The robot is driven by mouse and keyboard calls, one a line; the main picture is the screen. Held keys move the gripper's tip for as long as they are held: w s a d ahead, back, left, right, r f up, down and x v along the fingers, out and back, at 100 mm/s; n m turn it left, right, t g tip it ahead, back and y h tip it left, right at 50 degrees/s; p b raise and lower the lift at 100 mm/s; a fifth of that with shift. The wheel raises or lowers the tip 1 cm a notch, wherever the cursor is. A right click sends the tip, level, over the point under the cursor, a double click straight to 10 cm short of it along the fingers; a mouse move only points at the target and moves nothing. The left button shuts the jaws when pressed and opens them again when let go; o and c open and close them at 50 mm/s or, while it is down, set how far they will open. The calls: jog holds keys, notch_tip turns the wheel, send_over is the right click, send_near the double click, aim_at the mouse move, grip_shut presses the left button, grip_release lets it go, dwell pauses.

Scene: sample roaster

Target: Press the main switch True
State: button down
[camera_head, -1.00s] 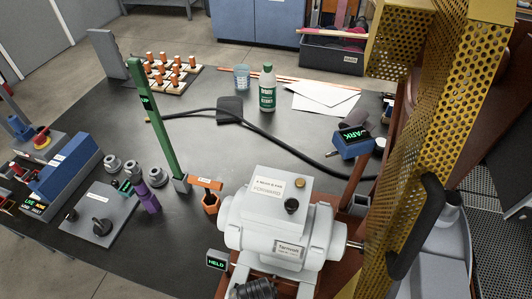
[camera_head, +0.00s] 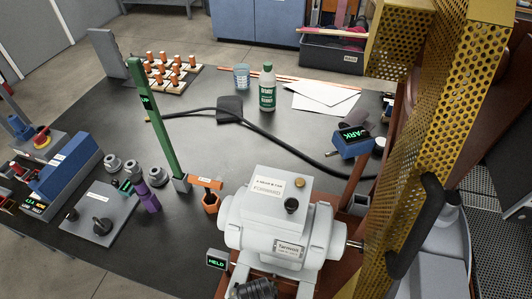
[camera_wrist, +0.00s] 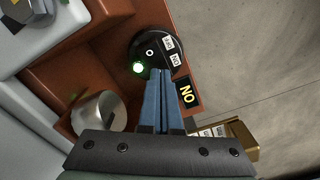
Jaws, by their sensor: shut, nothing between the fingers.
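In the wrist view, a round black switch unit (camera_wrist: 154,46) is mounted on a reddish-brown frame. The fingertips overlap the unit's lower edge in the picture, close to the green lamp. I cannot tell if they touch it. The head view does not show my gripper or this unit clearly.
A silver cylinder (camera_wrist: 98,112) lies left of the fingers, and a brass-coloured part (camera_wrist: 238,142) lies to the right. In the head view, a white motor (camera_head: 276,228) and a yellow perforated guard (camera_head: 455,120) stand at the right. The black tabletop (camera_head: 215,140) is partly clear.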

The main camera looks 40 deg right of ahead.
notch_tip(320, 180, up, 6)
jog(key=p, duration=0.6)
jog(key=shift+r, duration=0.15)
